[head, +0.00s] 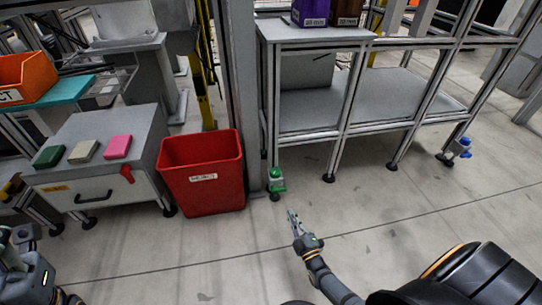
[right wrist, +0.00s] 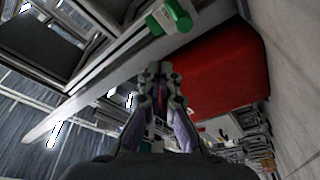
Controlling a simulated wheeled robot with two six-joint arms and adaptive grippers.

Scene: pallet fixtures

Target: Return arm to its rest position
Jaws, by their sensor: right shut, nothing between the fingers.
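My right gripper (head: 292,215) is in the lower middle of the head view, above the bare floor and in front of the metal frame. Its fingers are shut with nothing between them. In the right wrist view the closed fingers (right wrist: 158,72) point toward the frame, with the red bin beyond them to the right. Parts of my left arm show in the lower left corner of the head view, but I cannot make out its gripper there.
A red bin (head: 203,180) stands left of my right gripper. A green fitting (head: 276,180) is at the post foot beside it. A metal shelf frame (head: 335,125) stands behind. A grey cabinet (head: 90,150) with coloured blocks is at left. The front floor is clear.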

